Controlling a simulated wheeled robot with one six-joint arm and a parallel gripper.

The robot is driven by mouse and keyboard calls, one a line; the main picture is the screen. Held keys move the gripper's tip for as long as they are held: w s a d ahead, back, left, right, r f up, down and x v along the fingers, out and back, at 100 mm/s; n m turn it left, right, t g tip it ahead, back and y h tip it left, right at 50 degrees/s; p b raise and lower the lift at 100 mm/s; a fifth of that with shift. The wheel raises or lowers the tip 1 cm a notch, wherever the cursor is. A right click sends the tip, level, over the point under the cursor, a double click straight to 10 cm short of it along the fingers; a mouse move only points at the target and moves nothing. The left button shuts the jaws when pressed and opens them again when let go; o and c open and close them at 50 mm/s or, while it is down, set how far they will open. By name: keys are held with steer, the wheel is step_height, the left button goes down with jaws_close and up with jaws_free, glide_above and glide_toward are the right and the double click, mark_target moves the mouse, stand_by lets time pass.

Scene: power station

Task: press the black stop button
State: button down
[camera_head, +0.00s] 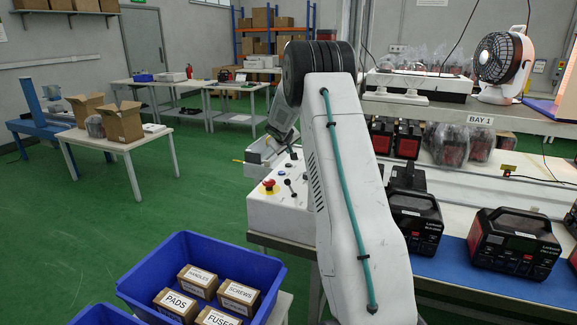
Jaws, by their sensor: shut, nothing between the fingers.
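A pale control box (280,212) stands at the near end of the bench, in the middle of the view. Its top carries a red mushroom button (269,184) on a yellow base and black upright controls (289,184). I cannot pick out the black stop button for sure among these small dark parts. My arm reaches over from the right and bends down above the box. My gripper (292,153) is small and partly merged with the parts behind it. It is shut and empty, at the far side of the box top. I cannot tell whether it touches anything.
A blue bin (142,283) with labelled cartons stands in front of the box. Black power units (514,243) sit on the bench to the right, below a shelf with a fan (502,62).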

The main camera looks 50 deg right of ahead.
mark_target(288, 165)
steer(key=shift+f, duration=1.65)
stand_by(0.8)
steer(key=shift+f, duration=0.4)
steer(key=shift+f, duration=0.4)
stand_by(0.7)
steer(key=shift+r, duration=0.8)
steer(key=shift+r, duration=0.1)
steer(key=shift+r, duration=2.4)
